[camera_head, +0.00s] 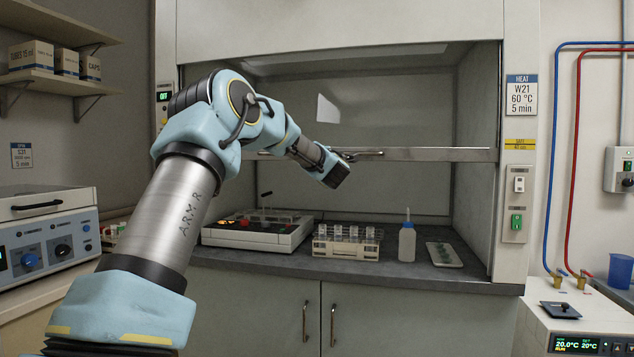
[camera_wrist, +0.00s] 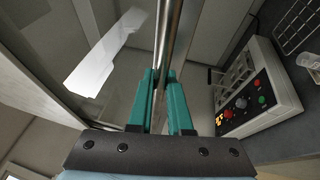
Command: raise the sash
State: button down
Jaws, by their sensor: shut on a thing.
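The sash of the fume hood has a pale metal bottom rail (camera_head: 440,155) that runs across the opening, well above the worktop, with a handle bar (camera_head: 368,154) along its middle. My gripper (camera_head: 345,157) is at this handle in the head view, and its fingers are partly hidden there by the wrist. In the wrist view the teal fingers of my gripper (camera_wrist: 166,85) close on the metal handle bar (camera_wrist: 176,30), which runs away from them. The sash glass above the rail is see-through.
Below the rail, a hotplate unit (camera_head: 258,232), a rack of vials (camera_head: 345,243), a wash bottle (camera_head: 407,240) and a tray (camera_head: 444,255) stand on the dark worktop. The hotplate unit also shows in the wrist view (camera_wrist: 262,100). A control box (camera_head: 517,205) is on the right post.

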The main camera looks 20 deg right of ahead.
jog(key=p, duration=1.2)
send_near(317, 76)
jog(key=w, duration=0.4)
jog(key=shift+a, duration=0.25)
jog(key=c, duration=0.8)
grip_release()
jog(key=shift+f, duration=0.1)
jog(key=shift+c, duration=0.2)
jog(key=shift+b, duration=0.35)
jog(key=s+a+f+b, duration=0.1)
jog(key=s+b, duration=0.4)
jog(key=s, duration=0.5)
jog(key=shift+s+f+b, duration=0.3)
jog(key=shift+f+b, duration=0.1)
jog(key=shift+f, duration=0.1)
